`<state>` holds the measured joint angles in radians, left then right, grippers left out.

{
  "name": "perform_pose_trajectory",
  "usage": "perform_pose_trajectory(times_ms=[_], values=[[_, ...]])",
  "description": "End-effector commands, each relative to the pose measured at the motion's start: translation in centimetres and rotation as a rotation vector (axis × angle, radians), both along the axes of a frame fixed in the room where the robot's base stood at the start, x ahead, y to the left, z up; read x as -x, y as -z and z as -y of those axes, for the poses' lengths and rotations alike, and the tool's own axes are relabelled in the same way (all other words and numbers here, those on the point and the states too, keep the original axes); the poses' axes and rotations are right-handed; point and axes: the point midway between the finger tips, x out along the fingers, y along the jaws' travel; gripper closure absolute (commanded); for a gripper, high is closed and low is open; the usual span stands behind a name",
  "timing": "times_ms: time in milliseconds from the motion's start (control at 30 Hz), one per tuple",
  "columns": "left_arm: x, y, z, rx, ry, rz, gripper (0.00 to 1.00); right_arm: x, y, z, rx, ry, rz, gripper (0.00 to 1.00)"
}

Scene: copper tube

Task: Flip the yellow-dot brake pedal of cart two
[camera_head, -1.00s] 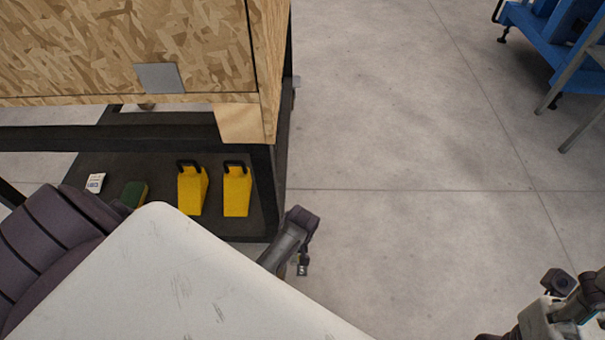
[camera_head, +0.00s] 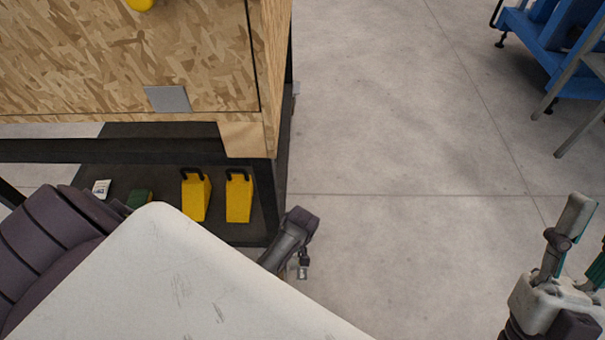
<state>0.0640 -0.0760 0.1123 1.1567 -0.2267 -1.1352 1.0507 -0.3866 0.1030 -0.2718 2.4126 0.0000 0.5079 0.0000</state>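A cart with a wood-chip board box (camera_head: 190,50) and a dark frame (camera_head: 264,200) stands at upper left. Part of a round yellow thing (camera_head: 140,4) shows on the box at the top edge. I cannot make out a brake pedal or a yellow dot on one. My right gripper (camera_head: 591,232) is at the lower right, cut by the picture edge. Its fingers are apart and nothing shows between them, over open floor away from the cart. My white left arm link covers the lower left. A dark part (camera_head: 292,238) beyond it seems to be my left gripper, mostly hidden.
Two yellow wedges with black handles (camera_head: 196,198) (camera_head: 239,198), a green and dark block (camera_head: 140,198) and a small white pack (camera_head: 101,188) lie on the cart's lower shelf. Blue equipment (camera_head: 560,45) stands at upper right. The floor between is clear.

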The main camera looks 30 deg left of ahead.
Motion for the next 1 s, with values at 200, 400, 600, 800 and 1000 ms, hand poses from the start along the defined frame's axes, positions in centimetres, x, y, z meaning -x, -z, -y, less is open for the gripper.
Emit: perform_pose_trajectory(times_ms=[200, 400, 600, 800, 1000], values=[[0.0, -0.5, 0.0, 0.000, 0.000, 0.000, 1.00, -1.5, 0.9, -0.2, 0.031, 0.006, -0.100, 0.60], [0.0, -0.8, 0.0, 0.000, 0.000, 0.000, 1.00, -2.7, 1.9, -0.4, 0.058, 0.011, -0.193, 0.60], [0.0, -1.2, 0.0, 0.000, 0.000, 0.000, 1.00, -3.8, 3.1, -0.5, 0.086, 0.016, -0.284, 0.60], [0.0, -1.5, 0.0, 0.000, 0.000, 0.000, 1.00, -4.7, 4.4, -0.6, 0.112, 0.021, -0.378, 0.60], [0.0, -1.9, 0.0, 0.000, 0.000, 0.000, 1.00, -5.5, 5.8, -0.6, 0.139, 0.026, -0.471, 0.60]])
